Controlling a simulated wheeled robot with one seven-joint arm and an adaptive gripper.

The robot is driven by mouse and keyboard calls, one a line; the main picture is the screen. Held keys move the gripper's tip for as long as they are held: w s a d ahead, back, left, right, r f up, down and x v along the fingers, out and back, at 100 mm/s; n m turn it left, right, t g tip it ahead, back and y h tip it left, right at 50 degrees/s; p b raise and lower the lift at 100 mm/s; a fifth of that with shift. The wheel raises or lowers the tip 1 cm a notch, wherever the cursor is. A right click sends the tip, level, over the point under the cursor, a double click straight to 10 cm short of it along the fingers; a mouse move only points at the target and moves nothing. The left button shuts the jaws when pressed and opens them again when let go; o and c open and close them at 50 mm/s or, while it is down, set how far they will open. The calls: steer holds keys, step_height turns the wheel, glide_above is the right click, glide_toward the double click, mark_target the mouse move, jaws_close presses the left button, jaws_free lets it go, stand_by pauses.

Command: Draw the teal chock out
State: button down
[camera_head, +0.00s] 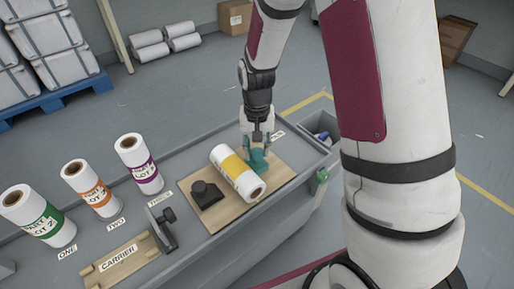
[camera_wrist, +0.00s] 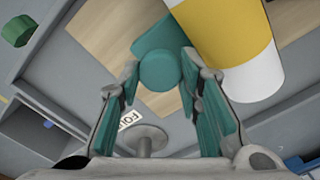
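The teal chock (camera_head: 259,167) rests on a wooden board (camera_head: 218,223), against the far right side of a white roll with a yellow band (camera_head: 236,172). In the wrist view its round teal knob (camera_wrist: 160,71) faces me, with its body (camera_wrist: 160,34) behind, beside the roll (camera_wrist: 226,40). My gripper (camera_head: 258,143) points down directly above the chock. Its teal-padded fingers (camera_wrist: 160,62) are spread, one on each side of the knob and very close to it. I cannot tell whether they touch it.
A black block (camera_head: 207,195) stands on the roll's other side. Purple (camera_head: 140,163), orange (camera_head: 92,189) and green (camera_head: 40,216) banded rolls stand upright along the bench. A wooden carrier (camera_head: 122,268) and grey bracket (camera_head: 161,229) lie nearer. A bin (camera_head: 322,130) sits beyond the bench's far end.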

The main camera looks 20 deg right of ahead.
steer(key=shift+w+d, duration=0.25)
steer(key=shift+d, duration=0.45)
steer(key=shift+w+d, duration=0.25)
steer(key=shift+d, duration=0.5)
steer(key=shift+w+d, duration=0.25)
steer(key=shift+d, duration=0.45)
steer(key=c, duration=1.4)
jaws_free()
steer(key=shift+d, duration=0.1)
step_height(320, 180, up, 12)
